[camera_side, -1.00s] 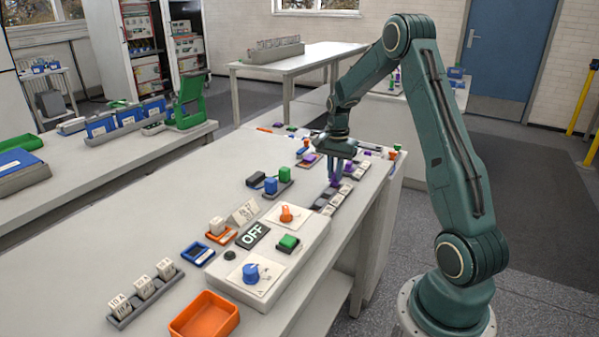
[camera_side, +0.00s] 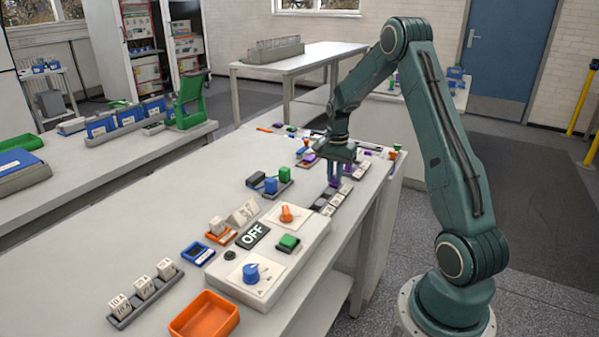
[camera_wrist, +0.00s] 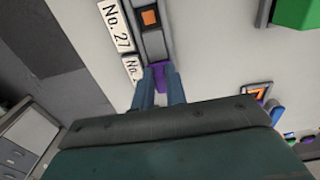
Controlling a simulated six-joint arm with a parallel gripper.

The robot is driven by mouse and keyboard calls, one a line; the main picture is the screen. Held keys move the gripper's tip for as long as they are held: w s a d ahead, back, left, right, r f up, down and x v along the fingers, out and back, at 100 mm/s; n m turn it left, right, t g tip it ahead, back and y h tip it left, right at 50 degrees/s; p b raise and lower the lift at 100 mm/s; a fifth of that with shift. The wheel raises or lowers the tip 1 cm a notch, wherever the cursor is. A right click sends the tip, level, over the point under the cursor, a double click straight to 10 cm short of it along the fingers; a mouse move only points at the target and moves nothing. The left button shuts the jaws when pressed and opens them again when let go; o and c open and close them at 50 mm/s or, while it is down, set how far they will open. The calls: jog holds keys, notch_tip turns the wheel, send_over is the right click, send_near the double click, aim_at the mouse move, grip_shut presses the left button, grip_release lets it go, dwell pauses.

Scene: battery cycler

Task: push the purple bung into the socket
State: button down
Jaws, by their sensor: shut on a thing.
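The purple bung (camera_wrist: 160,78) is held between the two fingertips of my gripper (camera_wrist: 161,88) in the wrist view. In the side view my gripper (camera_side: 334,180) points down over the row of grey sockets on the bench, with purple showing at its fingertips. A grey socket strip (camera_wrist: 153,45) runs up from the bung in the wrist view, with an orange square (camera_wrist: 150,18) in its upper part. The bung's lower end is hidden, so I cannot tell how deep it sits.
White labels (camera_wrist: 116,27), one reading No. 27, lie beside the strip. A green block (camera_wrist: 297,12) and an orange-framed socket (camera_wrist: 257,93) are to the right. The control box (camera_side: 268,250) with knobs and an OFF sign stands nearer the side camera.

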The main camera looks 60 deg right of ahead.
jog(key=shift+f, duration=0.15)
jog(key=c, duration=1.3)
grip_release()
jog(key=shift+c, duration=0.2)
notch_tip(320, 180, up, 14)
